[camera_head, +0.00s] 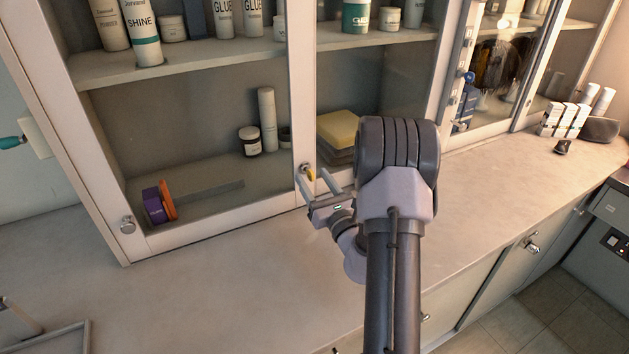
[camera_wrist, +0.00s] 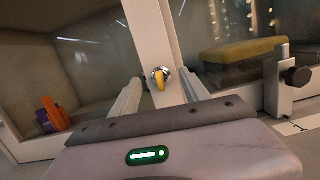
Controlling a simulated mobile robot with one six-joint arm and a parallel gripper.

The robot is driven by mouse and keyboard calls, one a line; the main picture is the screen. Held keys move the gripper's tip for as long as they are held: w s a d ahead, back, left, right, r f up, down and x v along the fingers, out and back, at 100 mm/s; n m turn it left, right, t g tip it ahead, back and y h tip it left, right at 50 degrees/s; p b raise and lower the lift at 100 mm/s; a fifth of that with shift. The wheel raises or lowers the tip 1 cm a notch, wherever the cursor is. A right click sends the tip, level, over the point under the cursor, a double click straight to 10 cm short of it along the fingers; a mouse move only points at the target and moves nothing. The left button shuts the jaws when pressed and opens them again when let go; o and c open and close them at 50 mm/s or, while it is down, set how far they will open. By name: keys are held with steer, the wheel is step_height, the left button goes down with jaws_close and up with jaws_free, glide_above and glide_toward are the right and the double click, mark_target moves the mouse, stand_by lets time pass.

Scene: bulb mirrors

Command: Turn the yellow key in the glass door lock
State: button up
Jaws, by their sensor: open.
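The yellow key (camera_head: 311,175) sits in a round silver lock (camera_head: 304,168) on the white upright between two glass doors. In the wrist view the key (camera_wrist: 159,79) hangs roughly upright, tilted slightly, in the lock (camera_wrist: 166,73). My gripper (camera_head: 318,177) is in front of the lock. Its two fingers are spread, and in the wrist view the gripper (camera_wrist: 160,92) has the key showing between the fingertips. I cannot tell if either finger touches the key. The left glass door (camera_head: 200,150) looks shut.
The counter (camera_head: 240,285) below the cabinet is mostly clear in front. Purple and orange boxes (camera_head: 158,201) stand behind the left glass. Yellow sponges (camera_head: 338,130) lie behind the middle door.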

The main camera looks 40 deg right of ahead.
steer(key=v, duration=0.6)
stand_by(0.4)
